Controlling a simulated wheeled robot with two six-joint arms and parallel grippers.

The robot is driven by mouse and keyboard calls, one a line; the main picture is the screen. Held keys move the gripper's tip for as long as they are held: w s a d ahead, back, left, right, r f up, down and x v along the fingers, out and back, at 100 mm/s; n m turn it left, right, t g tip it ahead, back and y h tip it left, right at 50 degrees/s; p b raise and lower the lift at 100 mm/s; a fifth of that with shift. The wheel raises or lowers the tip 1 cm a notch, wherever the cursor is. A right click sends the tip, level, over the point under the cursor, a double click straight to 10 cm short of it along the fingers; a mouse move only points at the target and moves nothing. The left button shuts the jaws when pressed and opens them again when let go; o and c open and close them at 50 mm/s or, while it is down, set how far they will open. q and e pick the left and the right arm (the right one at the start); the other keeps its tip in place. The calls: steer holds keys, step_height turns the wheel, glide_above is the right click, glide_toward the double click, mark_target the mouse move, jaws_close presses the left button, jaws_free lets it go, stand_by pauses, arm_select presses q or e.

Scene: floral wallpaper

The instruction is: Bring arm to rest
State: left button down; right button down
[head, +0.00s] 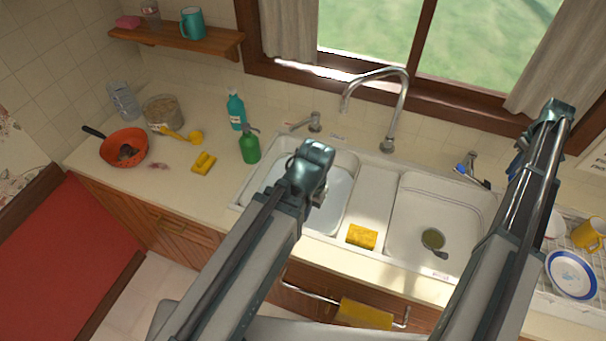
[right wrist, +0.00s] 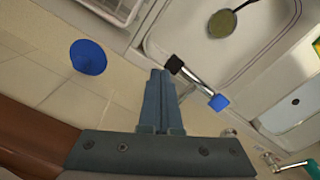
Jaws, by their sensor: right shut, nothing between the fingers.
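My right arm reaches up the right side of the head view. Its gripper (head: 518,160) points down beside the small tap right of the sink. In the right wrist view the right gripper's fingers (right wrist: 160,73) are pressed together with nothing between them. My left arm ends over the left sink basin in the head view. Its gripper (head: 317,192) points away from the camera and its fingers are largely hidden, so its opening cannot be judged.
A double sink (head: 371,205) lies below both arms, with a tall faucet (head: 403,100) behind. A small tap (right wrist: 197,83) stands close to the right fingertips. A green bottle (head: 249,146) stands left of the sink, a dish rack (head: 548,290) right. A window is behind.

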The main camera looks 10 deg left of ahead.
stand_by(0.4)
steer(key=s+a+f+b, duration=0.1)
steer(key=a, duration=0.9)
steer(key=s+a+f+b, duration=0.1)
steer(key=a+f+b, duration=0.1)
steer(key=a, duration=0.8)
steer(key=shift+n+h, duration=0.3)
steer(key=shift+h, duration=0.3)
steer(key=s+a+f+b, duration=0.1)
steer(key=s+a, duration=0.6)
steer(key=a, duration=0.3)
steer(key=s+a+f+b, duration=0.2)
steer(key=s+a, duration=0.5)
steer(key=a, duration=0.3)
steer(key=s+a+f+b, duration=0.1)
steer(key=s+a+b, duration=0.1)
steer(key=s+a, duration=0.6)
steer(key=shift+a+f, duration=0.2)
steer(key=shift+a, duration=0.5)
steer(key=shift+a+f, duration=0.15)
steer(key=shift+a, duration=0.55)
